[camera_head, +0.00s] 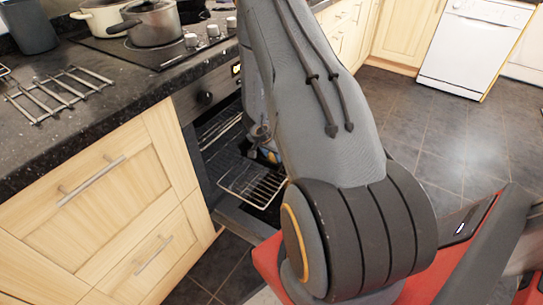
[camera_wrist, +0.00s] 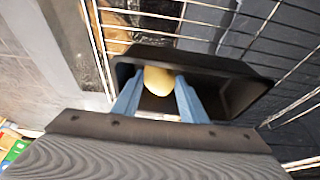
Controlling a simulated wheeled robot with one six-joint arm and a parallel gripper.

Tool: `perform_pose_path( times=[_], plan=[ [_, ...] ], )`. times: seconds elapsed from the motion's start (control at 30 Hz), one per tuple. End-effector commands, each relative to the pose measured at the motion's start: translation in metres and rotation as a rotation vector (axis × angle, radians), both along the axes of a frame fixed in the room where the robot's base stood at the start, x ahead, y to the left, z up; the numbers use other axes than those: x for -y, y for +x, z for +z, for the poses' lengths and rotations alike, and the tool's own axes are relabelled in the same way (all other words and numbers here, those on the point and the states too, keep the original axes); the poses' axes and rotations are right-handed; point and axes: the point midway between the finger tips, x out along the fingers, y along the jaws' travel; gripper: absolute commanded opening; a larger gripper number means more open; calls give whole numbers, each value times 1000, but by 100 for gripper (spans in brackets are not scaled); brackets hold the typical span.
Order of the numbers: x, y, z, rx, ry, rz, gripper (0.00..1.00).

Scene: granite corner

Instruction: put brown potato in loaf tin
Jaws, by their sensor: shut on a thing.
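In the wrist view, my gripper (camera_wrist: 160,78) has its two blue fingers shut on a pale yellow-tan rounded thing, the potato (camera_wrist: 158,84). A black loaf tin (camera_wrist: 232,92) lies just beyond the fingers, and the potato shows against its opening. I cannot tell whether the potato touches the tin's floor. In the head view, my arm reaches down to the open oven and hides most of the gripper, the potato and the tin.
A wire oven rack (camera_head: 254,186) sticks out of the oven (camera_head: 205,97); its bars surround the tin in the wrist view. Wooden drawers (camera_head: 95,190) stand left. A saucepan (camera_head: 150,24) is on the hob above. The dark tiled floor (camera_head: 440,130) at right is clear.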

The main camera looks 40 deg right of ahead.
Motion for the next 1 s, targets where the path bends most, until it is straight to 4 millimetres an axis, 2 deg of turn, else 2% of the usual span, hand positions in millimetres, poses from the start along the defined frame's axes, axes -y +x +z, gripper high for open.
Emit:
perform_pose_path(
  times=[0.37, 0.4, 0.43, 0.77, 0.87, 1.0],
  plan=[
    [1, 0, -4, 0, -1, 0, 16],
    [1, 0, -3, 1, -1, 0, 44],
    [1, 0, -3, 1, -1, 0, 47],
    [0, 0, -1, 2, -1, -1, 47],
    [-3, -1, 7, 2, -1, -1, 47],
    [-11, -3, 30, 3, -1, 1, 47]
  ],
)
